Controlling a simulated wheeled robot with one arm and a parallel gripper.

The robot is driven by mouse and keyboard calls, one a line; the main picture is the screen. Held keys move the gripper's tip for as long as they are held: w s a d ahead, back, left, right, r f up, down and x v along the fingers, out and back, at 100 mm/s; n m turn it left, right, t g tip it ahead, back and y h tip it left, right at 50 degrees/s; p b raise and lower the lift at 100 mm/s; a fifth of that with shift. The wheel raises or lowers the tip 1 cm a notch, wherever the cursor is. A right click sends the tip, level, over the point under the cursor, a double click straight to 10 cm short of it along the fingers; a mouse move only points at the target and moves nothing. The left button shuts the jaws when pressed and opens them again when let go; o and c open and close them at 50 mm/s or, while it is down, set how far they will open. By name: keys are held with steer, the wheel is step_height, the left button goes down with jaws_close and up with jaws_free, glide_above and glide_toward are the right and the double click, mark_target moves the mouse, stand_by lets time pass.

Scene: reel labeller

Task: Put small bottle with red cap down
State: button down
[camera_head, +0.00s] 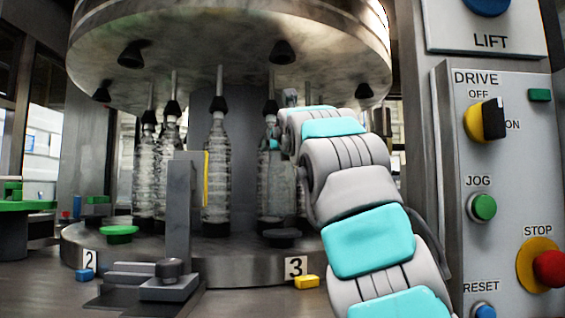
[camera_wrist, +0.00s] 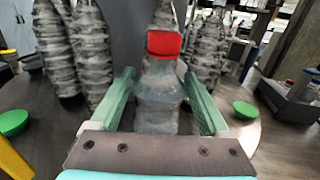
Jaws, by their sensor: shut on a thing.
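The small clear bottle (camera_wrist: 158,98) with its red cap (camera_wrist: 164,43) stands upright between the two green fingers of my gripper (camera_wrist: 159,76) in the wrist view. My gripper is shut on the bottle's body. In the head view my arm reaches into the machine at the turntable, and the arm hides most of the gripper and the held bottle. I cannot tell whether the bottle's base touches the turntable (camera_head: 222,268).
Several large clear bottles (camera_head: 216,175) stand on the turntable under black-tipped plungers. A grey post (camera_head: 180,210), a yellow block (camera_head: 307,282) and green discs (camera_head: 118,231) are near its front edge. A control panel (camera_head: 515,190) stands at right.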

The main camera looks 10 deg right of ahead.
mark_target(281, 170)
steer(key=shift+w+d+f, duration=0.25)
steer(key=shift+d+f, duration=0.05)
steer(key=shift+f, duration=0.35)
steer(key=shift+a+f, duration=0.25)
steer(key=shift+f, duration=0.3)
steer(key=shift+d+f, duration=0.15)
steer(key=shift+f, duration=0.3)
steer(key=shift+f, duration=0.1)
jaws_free()
